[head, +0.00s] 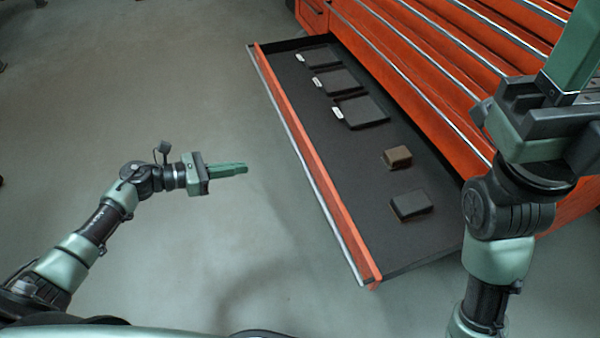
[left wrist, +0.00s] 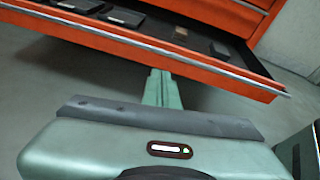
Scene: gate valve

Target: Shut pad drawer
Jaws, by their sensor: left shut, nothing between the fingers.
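The pad drawer (head: 318,178) is pulled out from a red tool cabinet (head: 440,75). Its front panel is orange-red with a silver strip along it, and its dark floor is exposed. In the left wrist view the drawer front (left wrist: 165,50) crosses the upper part of the picture. My left gripper (head: 244,168) is shut and empty, to the left of the drawer front, with a gap of floor between them in the head view. It also shows in the left wrist view (left wrist: 160,75), pointing at the drawer front. My right gripper is at the right edge, its fingertips not clearly seen.
Inside the drawer lie several dark trays (head: 358,111) with white tags, a brown block (head: 397,157) and a dark grey block (head: 410,205). The grey floor (head: 130,90) at left is clear.

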